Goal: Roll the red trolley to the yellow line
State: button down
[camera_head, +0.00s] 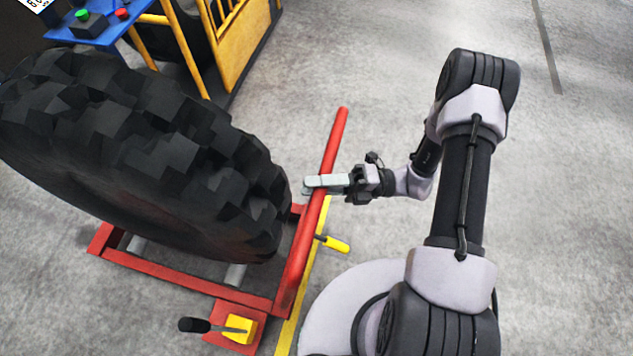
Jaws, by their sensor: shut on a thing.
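The red trolley (180,278) is a low frame on the floor at the left, with a thick red push bar (333,142) along its right side. A large black tyre (140,150) stands upright on it and hides much of the frame. My gripper (312,185) is shut on the push bar near its middle, coming from the right. The yellow line (287,335) runs on the floor along and partly under the bar; the bar covers part of its left edge.
A yellow-handled lever (335,244) sticks out right of the bar. A black-handled pedal on a yellow block (240,328) sits at the trolley's front. A yellow-railed machine (232,45) and a blue button panel (90,25) stand behind the tyre. The floor at upper right is clear.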

jog(key=c, duration=1.4)
grip_release()
jog(key=shift+r, duration=0.25)
jog(key=shift+o, duration=1.4)
jog(key=shift+s+a, duration=0.1)
jog(key=shift+s, duration=0.1)
jog(key=shift+f, duration=0.1)
jog(key=shift+w, duration=0.1)
jog(key=d+f, duration=0.3)
jog(key=d, duration=1.4)
jog(key=shift+w, duration=0.45)
jog(key=shift+d+f, duration=0.1)
